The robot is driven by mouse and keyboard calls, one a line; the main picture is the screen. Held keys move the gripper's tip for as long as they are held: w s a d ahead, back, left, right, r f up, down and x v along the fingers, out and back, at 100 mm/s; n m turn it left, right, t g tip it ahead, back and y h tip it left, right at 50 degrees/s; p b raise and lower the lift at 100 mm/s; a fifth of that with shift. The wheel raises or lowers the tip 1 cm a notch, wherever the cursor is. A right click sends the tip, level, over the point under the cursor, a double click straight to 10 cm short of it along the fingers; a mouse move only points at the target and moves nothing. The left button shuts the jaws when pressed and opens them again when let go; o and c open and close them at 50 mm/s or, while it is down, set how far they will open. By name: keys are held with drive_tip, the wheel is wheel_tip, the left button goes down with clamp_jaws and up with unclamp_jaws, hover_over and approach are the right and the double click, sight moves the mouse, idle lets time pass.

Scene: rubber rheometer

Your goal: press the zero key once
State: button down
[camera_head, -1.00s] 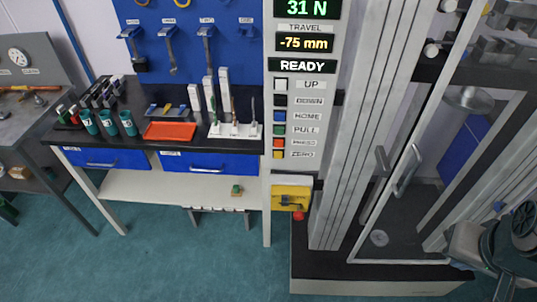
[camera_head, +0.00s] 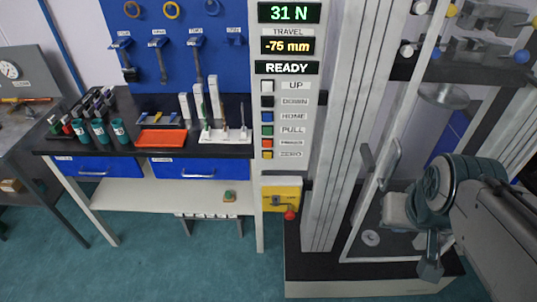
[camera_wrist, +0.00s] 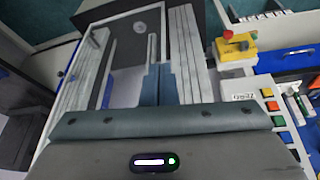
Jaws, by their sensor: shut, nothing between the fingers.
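The yellow zero key (camera_head: 267,155) is the lowest in a column of coloured keys on the rheometer's light panel, beside the ZERO label (camera_head: 291,154). In the wrist view the key (camera_wrist: 267,92) shows at the right, near the ZERO label. My gripper (camera_head: 430,269) is at the lower right of the head view, pointing down in front of the machine's glazed door, well right of the key and apart from it. In the wrist view my gripper (camera_wrist: 158,75) has its fingers together and empty. The display (camera_head: 288,13) reads 31 N, -75 mm and READY.
A yellow box with a red knob (camera_head: 281,197) sits below the key panel. Grey columns (camera_head: 335,130) and a door handle (camera_head: 388,165) stand between the keys and my arm. The bench (camera_head: 105,148) at left holds cups, a red tray and tools.

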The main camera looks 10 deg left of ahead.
drive_tip(key=w+a+f+n+t+b, duration=0.2)
drive_tip(key=w+f+n+t+b, duration=0.25)
drive_tip(key=w, duration=0.45)
drive_tip(key=n+t+y+b, duration=0.3)
drive_tip(key=n+y+b, duration=0.7)
drive_tip(key=n+b, duration=0.15)
approach(268, 156)
drive_tip(key=s+d, duration=0.1)
drive_tip(key=d, duration=0.4)
drive_tip(key=s+a+f+n+g+y+b, duration=0.2)
drive_tip(key=s+a+n+g+y, duration=0.1)
drive_tip(key=a, duration=0.4)
drive_tip(key=shift+s+f+n+y, duration=0.3)
drive_tip(key=shift+s+n+y, duration=0.25)
drive_tip(key=shift+n+y, duration=0.45)
drive_tip(key=shift+w+a+p, duration=0.1)
drive_tip(key=shift+w+a, duration=0.25)
drive_tip(key=shift+w, duration=1.1)
drive_tip(key=shift+w+a+p, duration=0.1)
drive_tip(key=shift+w+a, duration=0.3)
drive_tip(key=shift+w, duration=1.05)
drive_tip(key=shift+w+a+p, duration=0.1)
drive_tip(key=shift+w+a, duration=0.25)
drive_tip(key=shift+w, duration=1.1)
